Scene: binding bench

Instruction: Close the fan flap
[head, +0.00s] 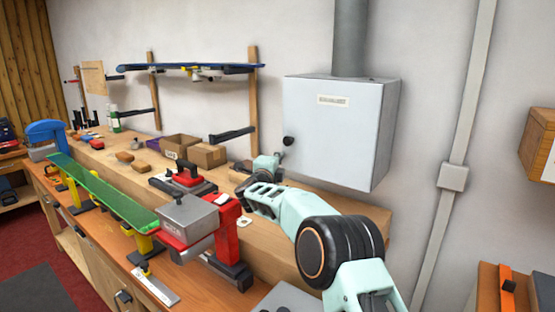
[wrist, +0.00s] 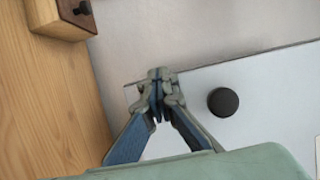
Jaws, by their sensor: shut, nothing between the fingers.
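The fan flap is the pale grey front (head: 325,130) of a wall box with a small label, under a grey duct. Its round black knob (head: 288,141) is near the lower left edge in the head view. In the wrist view the flap (wrist: 275,90) fills the right side, with the knob (wrist: 223,102) right of my fingers. My gripper (head: 268,162) is just below and left of the knob, apart from it in the picture. Its fingertips (wrist: 157,90) are together and empty, by the flap's edge. I cannot tell whether the flap is fully shut.
A wooden bench runs below the box, with a red and grey vise (head: 195,220), cardboard boxes (head: 207,155) and a green strip (head: 100,190). A conduit (head: 455,150) runs up the wall at right.

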